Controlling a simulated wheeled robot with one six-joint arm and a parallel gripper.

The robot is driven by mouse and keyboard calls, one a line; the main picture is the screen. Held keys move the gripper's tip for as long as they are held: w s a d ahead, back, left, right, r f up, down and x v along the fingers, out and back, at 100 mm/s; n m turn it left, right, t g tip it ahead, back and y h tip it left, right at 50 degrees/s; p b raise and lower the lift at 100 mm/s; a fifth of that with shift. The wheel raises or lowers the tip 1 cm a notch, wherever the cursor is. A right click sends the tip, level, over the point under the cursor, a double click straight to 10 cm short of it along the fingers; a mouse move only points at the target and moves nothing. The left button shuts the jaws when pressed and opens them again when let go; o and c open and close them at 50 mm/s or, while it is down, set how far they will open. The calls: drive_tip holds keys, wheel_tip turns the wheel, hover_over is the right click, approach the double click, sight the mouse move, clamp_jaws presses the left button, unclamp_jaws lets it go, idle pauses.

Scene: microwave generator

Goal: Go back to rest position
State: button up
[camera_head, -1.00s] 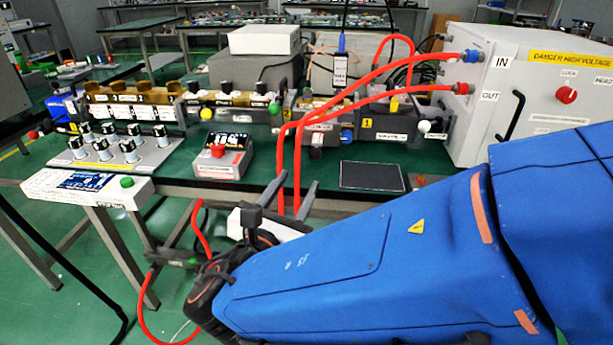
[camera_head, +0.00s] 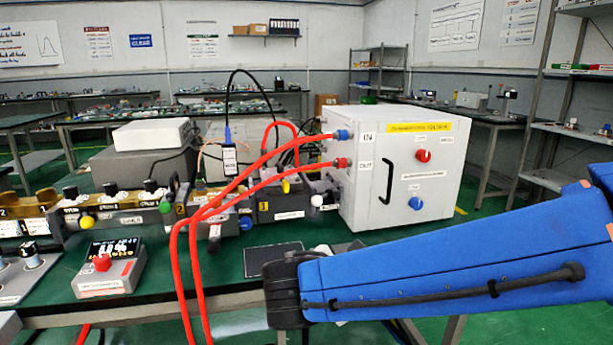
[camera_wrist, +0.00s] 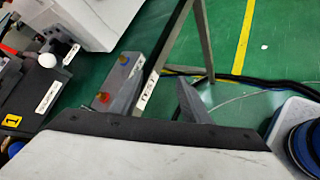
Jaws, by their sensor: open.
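My gripper (camera_wrist: 152,92) shows at the lower middle of the wrist view, beyond its pale body and black edge. It is open and I see nothing held. One grey finger stands out clearly; the other is hard to tell from a grey box (camera_wrist: 126,82) with red and blue knobs behind it. In the head view my blue arm reaches in from the right, its dark wrist end just in front of the table. The fingers are not clear there.
A white high-voltage box (camera_head: 437,175) stands on the table with two red cables (camera_head: 178,250) plugged in. A small meter box (camera_head: 108,272) and a row of waveguide parts lie left. A dark pad (camera_head: 268,258) lies near the wrist. Green floor shows right.

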drive_tip(key=s+d+f+m+g+y, duration=0.2)
drive_tip(key=s+d+m+y, duration=0.1)
drive_tip(key=s+d+m, duration=0.4)
drive_tip(key=s+d+f+m+g+y, duration=0.2)
drive_tip(key=s+d+f+m+y, duration=0.1)
drive_tip(key=s+d+m, duration=0.5)
drive_tip(key=shift+s+d+m+g+y, duration=0.35)
drive_tip(key=shift+d+m, duration=1.25)
drive_tip(key=shift+m, duration=1.7)
